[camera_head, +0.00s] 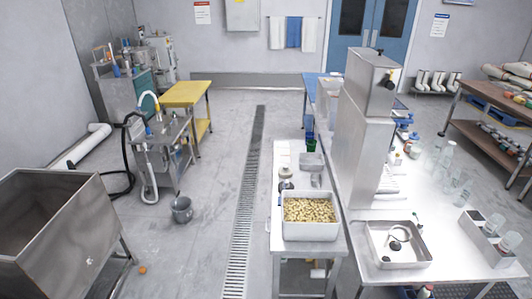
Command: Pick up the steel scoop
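Neither of my grippers shows in the head view. I cannot pick out the steel scoop with certainty. A white rectangular bin (310,231) full of pale tan beans (310,210) stands on the narrow steel table at the centre right. Small grey metal pieces (312,163) lie behind the bin, too small to identify. A shallow steel tray (405,264) on the wider table to the right holds a small dark-and-metal item (397,241), also unclear.
A tall steel machine (362,140) stands between the two work surfaces. Clear jars (445,155) stand on the right table. A steel trough (55,225) is at the left, and a bucket (181,210) stands on the floor. The floor around the drain grate (245,210) is mostly clear.

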